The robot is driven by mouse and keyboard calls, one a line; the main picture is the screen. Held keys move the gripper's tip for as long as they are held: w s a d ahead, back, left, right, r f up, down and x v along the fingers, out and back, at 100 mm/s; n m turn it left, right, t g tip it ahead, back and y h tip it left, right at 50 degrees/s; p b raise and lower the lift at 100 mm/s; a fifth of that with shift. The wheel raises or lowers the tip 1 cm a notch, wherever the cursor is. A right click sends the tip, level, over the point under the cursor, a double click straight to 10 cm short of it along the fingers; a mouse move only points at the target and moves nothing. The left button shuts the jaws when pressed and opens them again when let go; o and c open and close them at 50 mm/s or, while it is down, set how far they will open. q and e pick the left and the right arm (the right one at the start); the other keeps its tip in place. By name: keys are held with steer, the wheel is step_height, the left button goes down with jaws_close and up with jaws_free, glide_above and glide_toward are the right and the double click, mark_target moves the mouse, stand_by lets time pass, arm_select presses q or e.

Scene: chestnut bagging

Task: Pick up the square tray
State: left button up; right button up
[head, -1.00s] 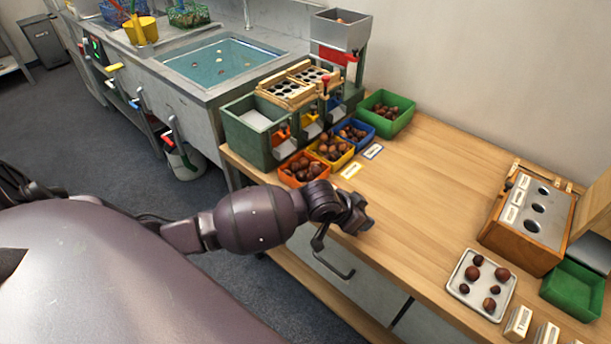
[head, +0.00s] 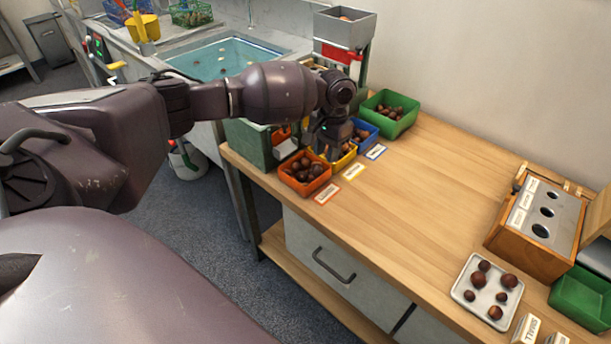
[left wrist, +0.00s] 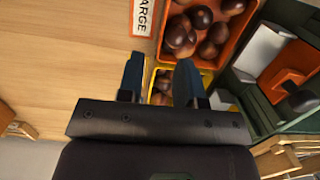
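The square tray (head: 486,293) is white and shallow and lies flat on the wooden table at the right front. Several brown chestnuts (head: 508,281) are spread on it. My left gripper (head: 327,150) is far to the left of the tray, above the yellow bin and next to the orange bin. In the left wrist view its two fingers (left wrist: 159,80) stand apart with nothing held between them. The tray is not in the left wrist view. My right gripper is not in view.
Chestnut-filled orange (head: 304,175), yellow (head: 345,157), blue (head: 364,131) and green (head: 389,112) bins stand at the table's left. A wooden box with holes (head: 535,225) and an empty green bin (head: 582,297) stand near the tray. The table's middle is clear.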

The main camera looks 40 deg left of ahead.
arm_select(q)
glide_above(319, 187)
steer(key=w, duration=0.1)
steer(key=f, duration=0.4)
steer(key=shift+w+d+f+b, duration=0.15)
steer(key=shift+w+d+b, duration=0.05)
steer(key=shift+b, duration=0.15)
steer(key=shift+f, duration=0.3)
steer(key=f, duration=0.1)
steer(key=s+f+b, duration=0.1)
steer(key=f, duration=0.2)
steer(key=shift+s+a+f, duration=0.15)
steer(key=shift+a+f, duration=0.1)
steer(key=shift+f, duration=0.15)
steer(key=shift+r, duration=0.1)
jaws_close()
